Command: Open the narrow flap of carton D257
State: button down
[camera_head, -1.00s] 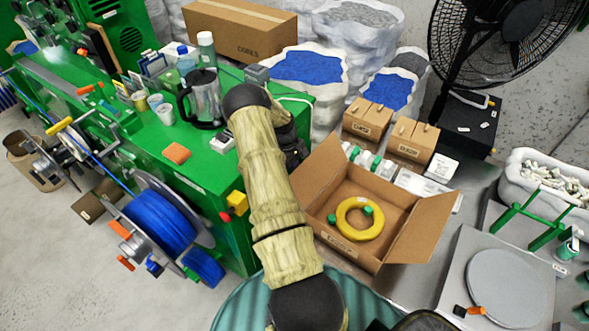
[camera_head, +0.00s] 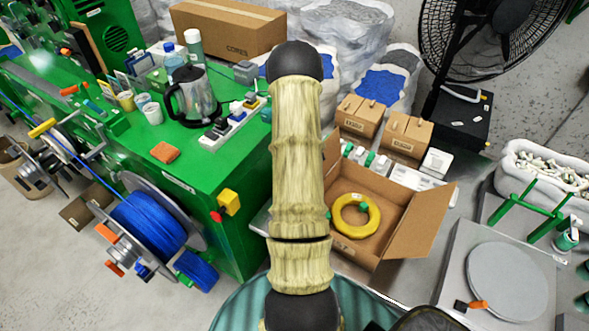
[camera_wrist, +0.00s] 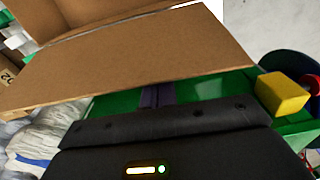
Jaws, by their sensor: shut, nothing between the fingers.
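The open carton (camera_head: 384,266) stands on the grey table in the head view, with a yellow cable ring (camera_head: 352,226) inside. Its small front label is partly hidden by my arm, so I cannot read it fully. Its right flap (camera_head: 421,221) is spread outward; its left side is hidden behind my arm. In the wrist view a brown cardboard panel (camera_wrist: 135,58), apparently a flap, fills the upper middle. My gripper (camera_wrist: 156,92) is shut, its fingers at the panel's lower edge with the tips partly hidden; I cannot tell whether they touch. The head view does not show the gripper.
A green bench (camera_head: 225,165) with a jug (camera_head: 193,97) and a yellow block (camera_head: 229,201) lies left of the carton. Two small boxes (camera_head: 360,117) stand behind it. A grey scale (camera_head: 500,280) is at the right.

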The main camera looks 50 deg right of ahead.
jog(key=shift+r, duration=0.1)
dwell(0.3)
jog(key=shift+r+p, duration=0.5)
jog(key=shift+r, duration=0.25)
jog(key=shift+w, duration=0.1)
jog(key=w+f+b, duration=0.1)
jog(key=w, duration=0.3)
notch_tip(320, 180, up, 10)
jog(key=b, duration=0.2)
jog(key=shift+s+a, duration=0.25)
jog(key=shift+s, duration=0.2)
